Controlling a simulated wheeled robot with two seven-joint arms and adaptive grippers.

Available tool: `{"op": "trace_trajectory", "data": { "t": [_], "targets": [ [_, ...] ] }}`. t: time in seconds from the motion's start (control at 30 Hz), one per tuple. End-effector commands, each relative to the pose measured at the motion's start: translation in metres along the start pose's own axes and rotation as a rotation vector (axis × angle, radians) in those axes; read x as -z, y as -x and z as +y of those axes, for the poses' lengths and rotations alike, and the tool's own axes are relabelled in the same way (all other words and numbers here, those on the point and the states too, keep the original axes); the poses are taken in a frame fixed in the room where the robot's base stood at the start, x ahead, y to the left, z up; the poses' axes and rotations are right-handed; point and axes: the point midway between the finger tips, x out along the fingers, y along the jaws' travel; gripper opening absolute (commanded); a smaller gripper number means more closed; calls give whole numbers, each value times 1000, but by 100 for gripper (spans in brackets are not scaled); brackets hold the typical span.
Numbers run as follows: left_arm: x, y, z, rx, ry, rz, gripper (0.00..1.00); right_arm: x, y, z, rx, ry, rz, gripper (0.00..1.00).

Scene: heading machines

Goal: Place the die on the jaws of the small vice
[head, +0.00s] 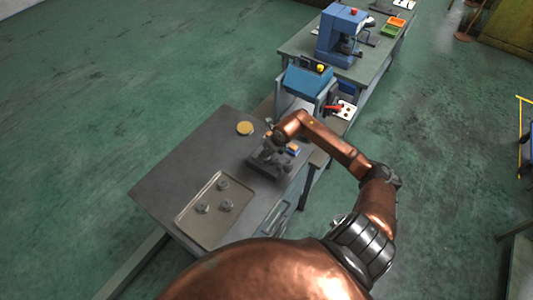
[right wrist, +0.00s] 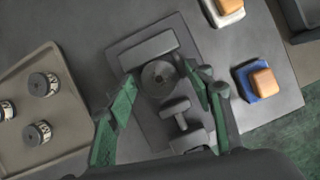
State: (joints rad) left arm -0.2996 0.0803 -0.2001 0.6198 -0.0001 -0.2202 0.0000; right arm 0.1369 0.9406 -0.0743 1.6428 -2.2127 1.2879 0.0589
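The small vice (right wrist: 148,50) is a dark grey block with a flat base and a screw handle, on the grey table; in the head view the vice (head: 268,165) is partly covered by my right arm. A round grey die (right wrist: 160,78) with a small centre hole lies flat at the vice's jaws. My right gripper (right wrist: 155,70) is over the vice, its green-padded fingers spread on either side of this die. A small gap shows at the left finger; contact at the right one is unclear. My left gripper is out of view.
A beige tray (head: 190,222) holds three more dies (right wrist: 43,84). Orange blocks on a blue holder (right wrist: 262,83) and a white holder (right wrist: 225,14) stand beside the vice. A blue machine (head: 308,80) stands behind.

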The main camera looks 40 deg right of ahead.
Motion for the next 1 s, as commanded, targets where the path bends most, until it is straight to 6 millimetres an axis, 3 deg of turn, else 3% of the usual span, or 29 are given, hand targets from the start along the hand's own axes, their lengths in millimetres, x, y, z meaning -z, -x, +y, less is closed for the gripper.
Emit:
{"op": "trace_trajectory", "data": {
  "t": [0.37,0.8,1.0],
  "targets": [
    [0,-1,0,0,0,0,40,-1,11,-1,3,2,-2,48],
    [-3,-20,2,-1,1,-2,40,0,96,-1,3,3,0,48],
    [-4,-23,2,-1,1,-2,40,0,117,0,1,1,0,48]
  ]
}}
